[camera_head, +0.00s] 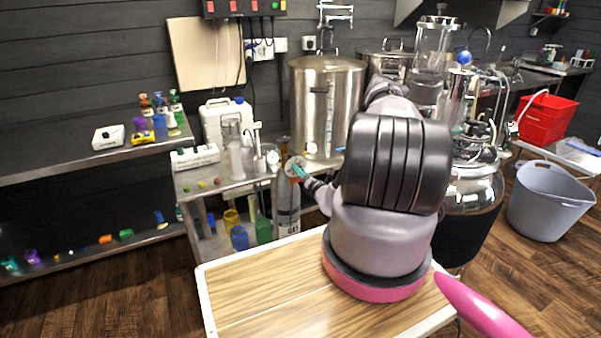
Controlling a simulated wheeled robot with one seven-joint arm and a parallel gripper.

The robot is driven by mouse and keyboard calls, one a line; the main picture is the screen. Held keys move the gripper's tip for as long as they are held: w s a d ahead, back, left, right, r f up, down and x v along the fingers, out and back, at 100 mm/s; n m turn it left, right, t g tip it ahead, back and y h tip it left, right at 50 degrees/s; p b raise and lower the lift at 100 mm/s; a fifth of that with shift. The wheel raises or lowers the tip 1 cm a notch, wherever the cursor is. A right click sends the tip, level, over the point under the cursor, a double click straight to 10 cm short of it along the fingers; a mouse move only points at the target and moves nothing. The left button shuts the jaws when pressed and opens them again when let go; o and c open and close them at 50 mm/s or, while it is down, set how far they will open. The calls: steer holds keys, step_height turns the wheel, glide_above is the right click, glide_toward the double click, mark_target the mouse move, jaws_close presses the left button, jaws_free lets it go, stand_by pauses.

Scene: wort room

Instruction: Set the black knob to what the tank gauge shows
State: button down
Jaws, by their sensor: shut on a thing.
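The steel tank (313,84) stands at the back of the bench, with a thin upright strip on its front. A small round white gauge (273,158) sits on the bench left of my gripper; its reading is too small to tell. A round pale dial plate (292,163) with a reddish edge faces me at the bench's front edge. My gripper (299,172), with teal fingertips, is at this plate and shut on what appears to be the black knob. The fingers hide the knob, so its setting cannot be seen.
A grey gas cylinder (288,208) stands under the plate. A white jug (226,123) and a white box (194,157) are on the bench to the left. A grey tub (549,203) stands on the floor right.

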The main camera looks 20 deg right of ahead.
steer(key=shift+c, duration=1.9)
jaws_free()
steer(key=s, duration=1)
steer(key=shift+s+d+f, duration=0.3)
steer(key=shift+s+d, duration=0.1)
